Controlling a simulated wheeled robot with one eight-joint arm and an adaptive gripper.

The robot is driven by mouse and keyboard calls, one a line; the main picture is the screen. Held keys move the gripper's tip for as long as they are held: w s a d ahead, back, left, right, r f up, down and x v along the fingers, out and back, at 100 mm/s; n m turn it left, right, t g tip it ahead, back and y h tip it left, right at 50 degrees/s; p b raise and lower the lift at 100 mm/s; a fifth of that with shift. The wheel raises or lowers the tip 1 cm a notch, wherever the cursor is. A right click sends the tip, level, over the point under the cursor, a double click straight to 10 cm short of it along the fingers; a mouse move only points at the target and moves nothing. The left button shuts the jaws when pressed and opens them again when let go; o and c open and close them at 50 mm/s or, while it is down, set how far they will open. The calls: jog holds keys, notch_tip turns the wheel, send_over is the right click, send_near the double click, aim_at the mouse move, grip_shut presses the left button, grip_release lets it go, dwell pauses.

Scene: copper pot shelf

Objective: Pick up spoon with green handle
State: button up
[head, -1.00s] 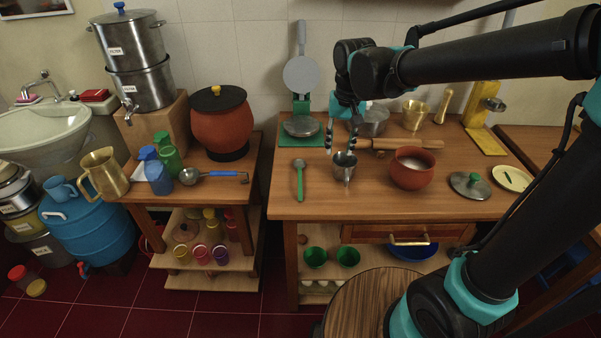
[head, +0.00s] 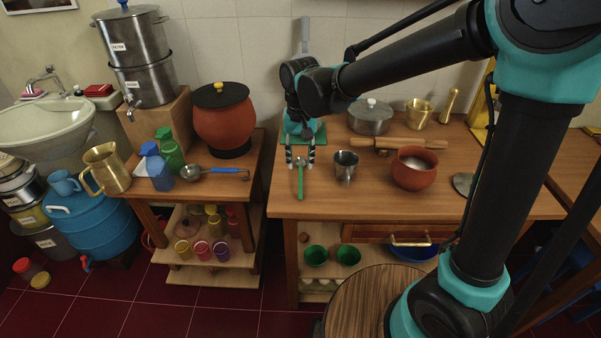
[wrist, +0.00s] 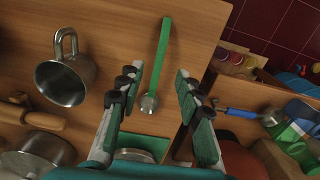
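The spoon with the green handle (head: 300,182) lies on the wooden counter near its left end, its handle toward the front edge. In the wrist view the spoon (wrist: 164,50) shows whole, with its metal bowl (wrist: 149,102) between my fingers. My gripper (head: 300,163) points down above the bowl end of the spoon. In the wrist view my gripper (wrist: 156,80) is open, with one finger on each side of the spoon and a gap to each. In the head view the fingers partly cover the bowl. I cannot tell the exact height above the counter.
A steel cup (head: 345,167) stands right of the spoon, and a clay pot (head: 414,170) farther right. A rolling pin (head: 400,143) and lidded steel pot (head: 370,118) are behind. A blue-handled ladle (head: 215,172) lies on the lower table left. The counter in front is clear.

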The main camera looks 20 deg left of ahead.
aim_at(301, 180)
jog(key=shift+w+f, duration=0.1)
jog(key=shift+f, duration=3.45)
grip_shut()
